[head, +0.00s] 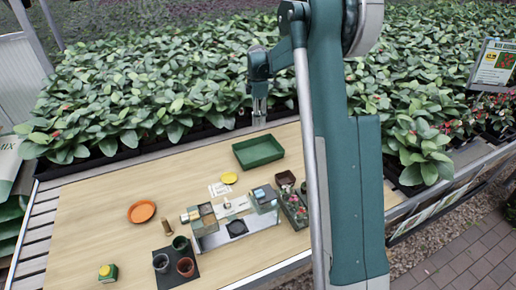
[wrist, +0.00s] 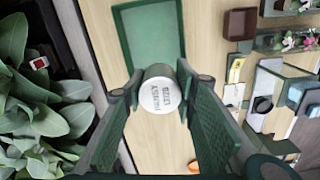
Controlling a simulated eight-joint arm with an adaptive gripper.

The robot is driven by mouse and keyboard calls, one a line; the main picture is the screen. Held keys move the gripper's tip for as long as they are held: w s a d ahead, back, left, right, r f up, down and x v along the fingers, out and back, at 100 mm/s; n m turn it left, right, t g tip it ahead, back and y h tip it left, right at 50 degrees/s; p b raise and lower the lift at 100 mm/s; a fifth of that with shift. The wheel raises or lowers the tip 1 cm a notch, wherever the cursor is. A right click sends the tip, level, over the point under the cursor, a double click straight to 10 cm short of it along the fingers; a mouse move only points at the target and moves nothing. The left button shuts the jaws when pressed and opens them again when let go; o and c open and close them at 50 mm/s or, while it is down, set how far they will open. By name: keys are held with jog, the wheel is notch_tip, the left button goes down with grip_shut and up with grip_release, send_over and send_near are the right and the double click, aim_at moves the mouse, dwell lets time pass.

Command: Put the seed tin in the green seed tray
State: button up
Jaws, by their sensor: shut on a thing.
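The seed tin (wrist: 160,97) is between my gripper's fingers in the wrist view, its white lettered end facing the camera. My gripper (wrist: 158,84) is shut on it. In the head view my gripper (head: 259,118) hangs above the far edge of the table, behind the green tray; the tin cannot be made out clearly there. The green seed tray (head: 258,151) lies flat and looks empty on the table. It also shows in the wrist view (wrist: 152,36), beyond the tin and apart from my fingers.
A small brown pot (head: 285,178) and a flower tray (head: 294,208) stand near the green tray. A scale (head: 237,228) sits mid-table, with a yellow disc (head: 229,178) behind. An orange saucer (head: 141,211) lies left. Leafy plants (head: 150,90) border the far edge. The table's left part is largely clear.

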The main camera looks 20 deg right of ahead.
jog(key=shift+w+d+f, duration=0.3)
jog(key=shift+w+d, duration=0.2)
jog(key=shift+w, duration=0.2)
send_over(258, 155)
notch_tip(258, 155, down, 11)
jog(key=shift+w+d+f, duration=0.1)
jog(key=shift+d, duration=0.05)
jog(key=shift+f, duration=0.1)
jog(key=shift+f+b, duration=0.3)
jog(key=shift+f, duration=2.7)
jog(key=shift+f, duration=1.9)
jog(key=shift+f+b, duration=0.15)
jog(key=shift+b, duration=0.2)
jog(key=o, duration=0.9)
